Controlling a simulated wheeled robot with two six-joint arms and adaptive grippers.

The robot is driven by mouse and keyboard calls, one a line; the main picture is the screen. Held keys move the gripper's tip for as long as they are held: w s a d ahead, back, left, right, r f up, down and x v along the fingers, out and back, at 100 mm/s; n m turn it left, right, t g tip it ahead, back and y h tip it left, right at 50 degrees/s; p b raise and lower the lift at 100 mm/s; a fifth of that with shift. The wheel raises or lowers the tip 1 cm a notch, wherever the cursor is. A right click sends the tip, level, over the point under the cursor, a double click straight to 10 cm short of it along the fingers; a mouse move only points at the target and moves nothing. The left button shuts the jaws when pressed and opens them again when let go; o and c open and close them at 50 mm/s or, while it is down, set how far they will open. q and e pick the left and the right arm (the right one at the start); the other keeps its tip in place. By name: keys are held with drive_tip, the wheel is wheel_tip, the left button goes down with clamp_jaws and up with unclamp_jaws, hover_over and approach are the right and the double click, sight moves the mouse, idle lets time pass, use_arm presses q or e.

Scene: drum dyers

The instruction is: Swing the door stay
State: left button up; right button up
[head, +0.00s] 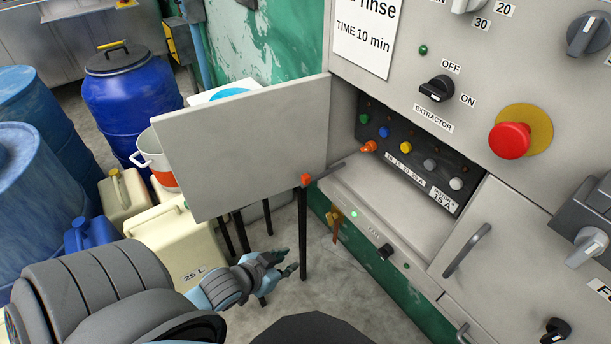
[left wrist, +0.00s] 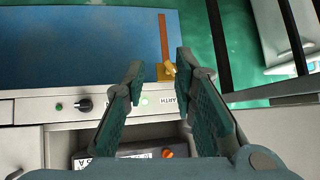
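The grey cabinet door (head: 245,145) stands open to the left of a recess. A thin grey stay rod (head: 330,170) lies low between the door and the recess, with an orange knob (head: 306,179) at its door end. I cannot tell how its far end is fixed. My left gripper (head: 287,263) is below the door and the knob, apart from both. In the left wrist view its fingers (left wrist: 155,82) are spread with nothing held between them. The stay is not clear in that view. My right gripper is not in view.
The recess holds a black panel (head: 418,160) with coloured knobs, including an orange one (head: 369,147). A brass clamp (left wrist: 167,70) with a brown strap is on the cabinet front below it. Blue drums (head: 128,95) and a cream canister (head: 180,240) crowd the left. Black legs stand under the door.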

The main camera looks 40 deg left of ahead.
use_arm(q)
drive_tip(key=w+a+r+t+h, duration=0.2)
drive_tip(key=w+a+r+t, duration=0.2)
drive_tip(key=a, duration=0.2)
drive_tip(key=m+t+h, duration=0.2)
drive_tip(key=t+h, duration=0.1)
drive_tip(key=t, duration=0.1)
approach(302, 177)
drive_tip(key=b+x, duration=0.4)
drive_tip(key=x, duration=0.1)
drive_tip(key=shift+w+d+f, duration=0.15)
drive_tip(key=x, duration=0.4)
drive_tip(key=shift+w+b, duration=0.25)
drive_tip(key=shift+b, duration=0.1)
drive_tip(key=shift+w+d, duration=0.25)
drive_tip(key=shift+w, duration=0.3)
clamp_jaws()
